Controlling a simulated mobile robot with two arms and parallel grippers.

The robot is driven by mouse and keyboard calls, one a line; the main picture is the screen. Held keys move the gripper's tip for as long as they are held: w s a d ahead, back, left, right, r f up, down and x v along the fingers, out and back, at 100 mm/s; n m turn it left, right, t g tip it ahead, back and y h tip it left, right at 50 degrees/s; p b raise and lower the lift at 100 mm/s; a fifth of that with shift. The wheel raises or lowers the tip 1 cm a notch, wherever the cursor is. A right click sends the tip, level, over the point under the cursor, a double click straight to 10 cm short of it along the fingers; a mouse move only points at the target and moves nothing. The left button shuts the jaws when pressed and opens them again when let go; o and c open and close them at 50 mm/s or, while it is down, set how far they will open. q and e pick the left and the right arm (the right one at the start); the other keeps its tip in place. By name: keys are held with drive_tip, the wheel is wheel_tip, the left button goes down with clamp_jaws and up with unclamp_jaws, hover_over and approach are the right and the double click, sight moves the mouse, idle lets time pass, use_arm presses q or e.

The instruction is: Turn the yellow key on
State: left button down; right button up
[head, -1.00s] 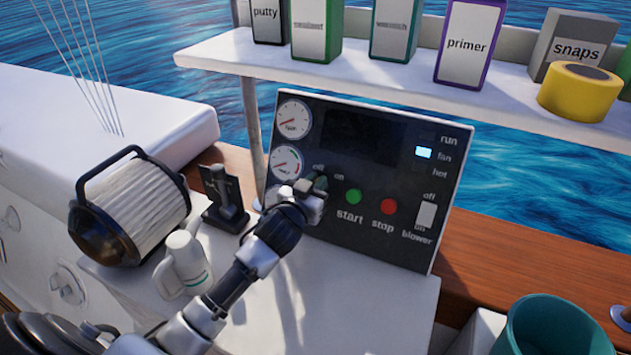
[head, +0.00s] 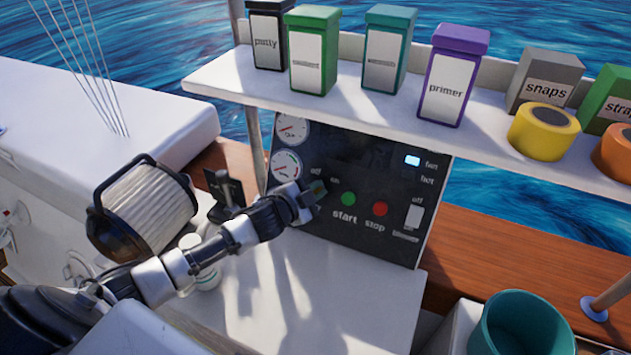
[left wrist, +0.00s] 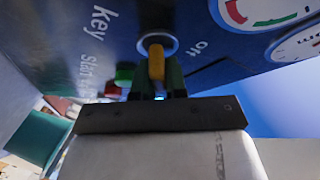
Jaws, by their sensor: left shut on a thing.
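The yellow key (left wrist: 156,62) sits in a round silver keyhole on the dark control panel (head: 350,235), beside the words "key" and "off" in the left wrist view. My left gripper (head: 314,192) is at the key, left of the green start button (head: 348,199). In the left wrist view the fingers of my left gripper (left wrist: 156,78) are shut on the key, one on each side. In the head view the gripper hides most of the key. My right gripper is not in view.
A red stop button (head: 380,209) and a white blower switch (head: 413,217) are right of the key. A shelf (head: 300,100) with boxes and tape overhangs the panel. A black-handled filter (head: 150,210) and a black lever (head: 226,190) stand to the left. A teal bucket (head: 530,330) is at lower right.

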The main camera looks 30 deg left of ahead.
use_arm(q)
drive_tip(key=shift+m+g+h+p, duration=0.35)
drive_tip(key=shift+m+p, duration=0.25)
drive_tip(key=shift+m, duration=0.4)
drive_tip(key=shift+f, duration=0.1)
drive_tip(key=c, duration=1.2)
unclamp_jaws()
drive_tip(key=shift+o, duration=0.2)
drive_tip(key=shift+s, duration=0.1)
drive_tip(key=b+v, duration=0.1)
drive_tip(key=v, duration=0.9)
drive_tip(key=shift+s+r+b, duration=0.25)
drive_tip(key=shift+s+b, duration=0.05)
drive_tip(key=shift+b, duration=0.1)
